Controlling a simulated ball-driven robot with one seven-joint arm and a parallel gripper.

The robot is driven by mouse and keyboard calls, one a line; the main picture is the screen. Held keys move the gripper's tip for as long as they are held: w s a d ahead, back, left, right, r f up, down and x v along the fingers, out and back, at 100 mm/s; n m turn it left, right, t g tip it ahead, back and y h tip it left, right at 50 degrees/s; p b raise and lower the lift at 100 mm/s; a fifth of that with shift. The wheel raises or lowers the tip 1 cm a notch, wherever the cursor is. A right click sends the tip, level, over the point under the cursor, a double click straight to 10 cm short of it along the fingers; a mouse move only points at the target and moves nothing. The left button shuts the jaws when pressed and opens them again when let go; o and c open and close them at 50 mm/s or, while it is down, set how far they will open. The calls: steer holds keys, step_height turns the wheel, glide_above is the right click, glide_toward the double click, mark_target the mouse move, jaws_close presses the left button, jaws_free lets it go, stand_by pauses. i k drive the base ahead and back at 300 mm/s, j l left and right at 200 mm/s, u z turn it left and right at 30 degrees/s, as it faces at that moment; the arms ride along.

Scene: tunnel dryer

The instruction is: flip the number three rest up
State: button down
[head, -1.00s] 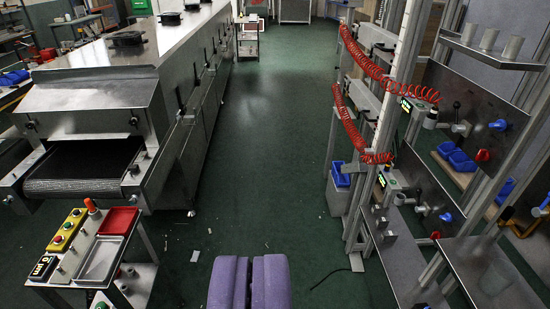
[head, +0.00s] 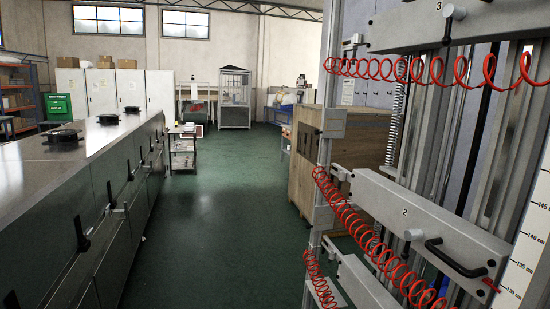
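The number three rest (head: 405,25) is a light grey bar marked "3" at the top right of the head view. It juts out level from the upright frame, and the picture's top edge cuts part of it off. A dark lever with a pale round knob (head: 455,12) sits on its face. A similar grey bar marked "2" (head: 385,200) juts out lower down, with a pale knob (head: 412,235) and a black handle (head: 455,258). My gripper is not in view.
Red coiled hoses (head: 350,225) hang across both bars. A height scale (head: 530,250) stands at the right edge. A long steel dryer (head: 80,180) runs along the left. A wooden crate (head: 305,175) stands behind the frame. The green floor (head: 220,220) between is clear.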

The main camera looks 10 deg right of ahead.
mark_target(335, 122)
steer(key=i+u, duration=0.15)
steer(key=i, duration=0.95)
steer(key=i+u, duration=0.1)
steer(key=i, duration=1)
steer(key=i+z, duration=0.3)
steer(key=i, duration=0.2)
steer(key=i+j+z, duration=0.1)
steer(key=i+z, duration=0.15)
steer(key=i, duration=0.25)
steer(key=i+z, duration=0.35)
steer(key=z, duration=0.15)
steer(key=i+j+z, duration=0.1)
steer(key=i+z, duration=0.2)
steer(key=z, duration=0.15)
steer(key=i+j+z, duration=0.2)
steer(key=i+z, duration=0.15)
steer(key=z, duration=0.15)
